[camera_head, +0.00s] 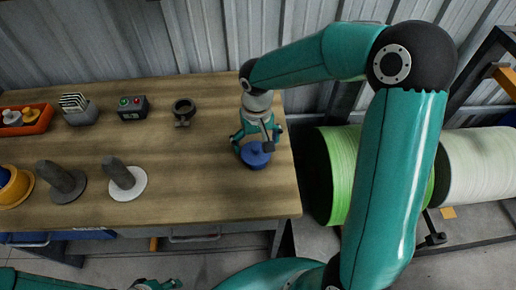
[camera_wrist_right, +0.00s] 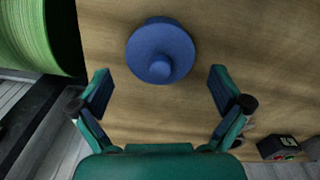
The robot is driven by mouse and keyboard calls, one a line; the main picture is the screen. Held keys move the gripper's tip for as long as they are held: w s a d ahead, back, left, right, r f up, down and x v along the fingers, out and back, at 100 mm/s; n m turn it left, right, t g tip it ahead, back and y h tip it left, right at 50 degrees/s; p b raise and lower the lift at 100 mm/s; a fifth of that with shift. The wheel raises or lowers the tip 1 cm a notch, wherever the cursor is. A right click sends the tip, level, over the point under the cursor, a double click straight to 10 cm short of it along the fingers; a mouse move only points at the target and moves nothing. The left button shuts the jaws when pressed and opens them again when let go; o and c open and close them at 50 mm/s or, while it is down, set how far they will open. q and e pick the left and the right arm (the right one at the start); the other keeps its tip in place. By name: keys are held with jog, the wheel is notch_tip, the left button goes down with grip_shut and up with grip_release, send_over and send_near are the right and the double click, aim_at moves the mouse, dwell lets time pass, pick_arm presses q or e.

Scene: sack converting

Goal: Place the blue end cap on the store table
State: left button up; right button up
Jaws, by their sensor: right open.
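The blue end cap (camera_head: 255,156) rests on the wooden store table (camera_head: 210,195) near its right end, its small knob facing up. It also shows in the right wrist view (camera_wrist_right: 160,45), just beyond the fingertips and roughly centred between them. My right gripper (camera_head: 258,140) is over the table right at the cap; in the right wrist view its two fingers (camera_wrist_right: 160,80) are spread wide, with nothing between them. My left gripper (camera_head: 155,284) shows only partly at the bottom edge of the head view, away from the cap; its jaw opening is unclear.
A dark clamp ring (camera_head: 183,109), a button box (camera_head: 132,107) and a grey holder (camera_head: 79,109) stand along the back. A green roll (camera_head: 328,175) lies right of the table.

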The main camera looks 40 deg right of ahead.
aim_at(256, 148)
notch_tip(256, 148, up, 8)
jog(key=shift+r, duration=0.1)
dwell(0.6)
